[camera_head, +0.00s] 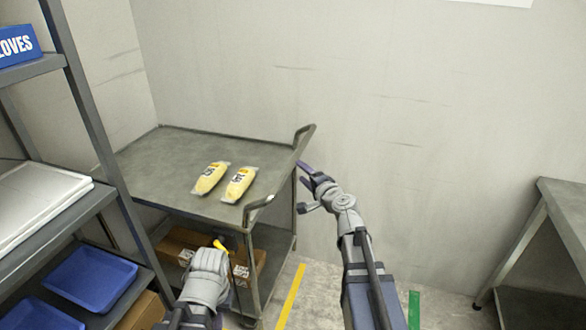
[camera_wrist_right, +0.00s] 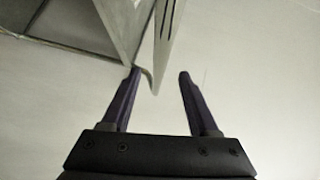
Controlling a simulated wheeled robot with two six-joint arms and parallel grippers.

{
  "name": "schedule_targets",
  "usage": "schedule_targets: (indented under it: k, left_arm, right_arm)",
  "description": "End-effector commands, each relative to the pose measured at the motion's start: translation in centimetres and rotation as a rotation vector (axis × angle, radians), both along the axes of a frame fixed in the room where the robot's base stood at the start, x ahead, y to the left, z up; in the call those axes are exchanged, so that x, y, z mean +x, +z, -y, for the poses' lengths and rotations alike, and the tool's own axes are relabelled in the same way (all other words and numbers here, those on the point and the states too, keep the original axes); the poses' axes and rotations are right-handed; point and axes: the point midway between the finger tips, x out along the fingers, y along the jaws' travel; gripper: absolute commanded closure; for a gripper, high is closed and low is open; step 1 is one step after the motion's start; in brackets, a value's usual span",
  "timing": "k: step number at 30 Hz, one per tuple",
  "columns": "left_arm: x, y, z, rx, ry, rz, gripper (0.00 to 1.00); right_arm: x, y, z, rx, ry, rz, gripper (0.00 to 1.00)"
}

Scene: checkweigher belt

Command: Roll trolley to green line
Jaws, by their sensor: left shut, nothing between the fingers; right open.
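The trolley (camera_head: 165,166) is a grey metal cart beside the wall, with a raised push handle (camera_head: 302,140) along its right end. Two yellow packs (camera_head: 210,178) (camera_head: 239,185) lie on its top. My right gripper (camera_head: 303,187) is open just right of the handle end. In the right wrist view its fingers (camera_wrist_right: 158,88) are apart, with a grey metal edge reaching down towards the gap; contact is unclear. My left gripper (camera_head: 214,252) is shut and empty in front of the trolley, its fingertips mostly hidden by the wrist. The green line (camera_head: 414,309) is on the floor at right.
A yellow line (camera_head: 291,296) is on the floor right of the trolley. A shelf rack (camera_head: 88,100) with blue trays (camera_head: 92,283) stands at left. A grey table (camera_head: 566,200) stands at right. Cardboard boxes (camera_head: 180,243) sit on the trolley's lower shelf.

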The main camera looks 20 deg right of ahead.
Motion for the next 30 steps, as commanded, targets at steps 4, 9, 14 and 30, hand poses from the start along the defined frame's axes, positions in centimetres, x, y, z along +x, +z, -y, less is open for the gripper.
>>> schedule_targets:
  k: [4, 9, 14, 30]
  left_arm:
    - [0.0, 0.0, 0.0, 0.000, 0.000, 0.000, 1.00]
    - [0.0, -0.1, 0.0, 0.000, 0.000, 0.000, 1.00]
    - [0.0, -0.4, 0.0, 0.000, 0.000, 0.000, 1.00]
    - [0.0, -1.1, 0.0, 0.000, 0.000, 0.000, 1.00]
  right_arm:
    - [0.1, 0.1, 0.3, 0.008, -0.009, 0.004, 0.39]
    - [0.8, 0.0, 0.2, 0.006, -0.007, 0.003, 0.39]
    - [2.6, -0.3, -0.2, 0.007, -0.004, 0.002, 0.39]
    - [7.7, -1.0, -1.2, 0.006, -0.006, 0.003, 0.39]
